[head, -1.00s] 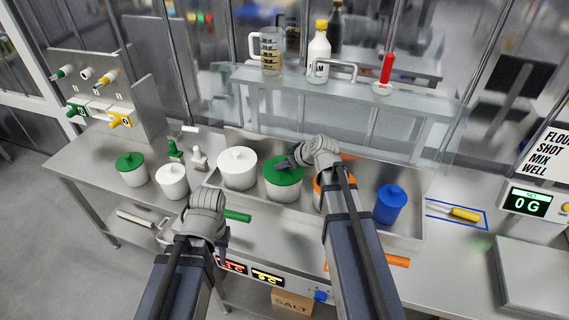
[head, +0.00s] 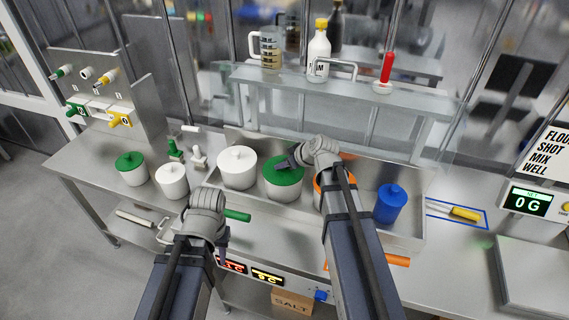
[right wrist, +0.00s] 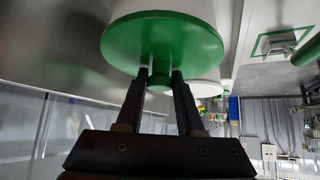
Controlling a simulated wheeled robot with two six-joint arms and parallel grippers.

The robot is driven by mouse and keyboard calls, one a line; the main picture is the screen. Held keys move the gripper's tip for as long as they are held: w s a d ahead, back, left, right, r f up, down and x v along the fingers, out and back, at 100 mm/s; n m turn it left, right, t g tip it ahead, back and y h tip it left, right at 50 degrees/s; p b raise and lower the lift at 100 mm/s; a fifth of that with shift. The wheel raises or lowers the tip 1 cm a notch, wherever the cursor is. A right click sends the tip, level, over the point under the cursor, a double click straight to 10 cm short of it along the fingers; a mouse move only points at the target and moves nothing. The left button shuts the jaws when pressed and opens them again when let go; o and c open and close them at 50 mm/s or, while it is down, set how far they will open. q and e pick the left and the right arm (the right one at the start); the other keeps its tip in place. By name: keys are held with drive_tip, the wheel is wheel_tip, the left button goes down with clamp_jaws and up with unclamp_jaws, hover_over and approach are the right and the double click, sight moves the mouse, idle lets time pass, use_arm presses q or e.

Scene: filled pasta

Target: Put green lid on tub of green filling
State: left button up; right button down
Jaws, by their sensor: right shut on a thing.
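A white tub with a green lid (head: 284,178) stands in the metal tray, between a white-lidded tub and an orange-lidded one. My right gripper (head: 284,163) is at the top of this lid. In the right wrist view the green lid (right wrist: 128,40) shows large and lies on the tub's white body, and my right gripper (right wrist: 160,80) is shut on the lid's knob. A second green-lidded tub (head: 130,166) stands on the counter at the left. My left gripper (head: 222,250) hangs low at the counter's front edge, apart from the tubs; its fingers are too hidden to judge.
A white tub (head: 238,170) is left of the green-lidded one in the tray; an orange-lidded tub (head: 319,185), partly hidden by my right arm, and a blue tub (head: 390,205) are to the right. A glass shelf (head: 350,90) with bottles stands behind.

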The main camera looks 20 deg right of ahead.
idle(0.4)
unclamp_jaws()
idle(0.5)
drive_tip(key=shift+r, duration=0.1)
drive_tip(key=shift+r+p, duration=3.4)
drive_tip(key=shift+p, duration=0.1)
clamp_jaws()
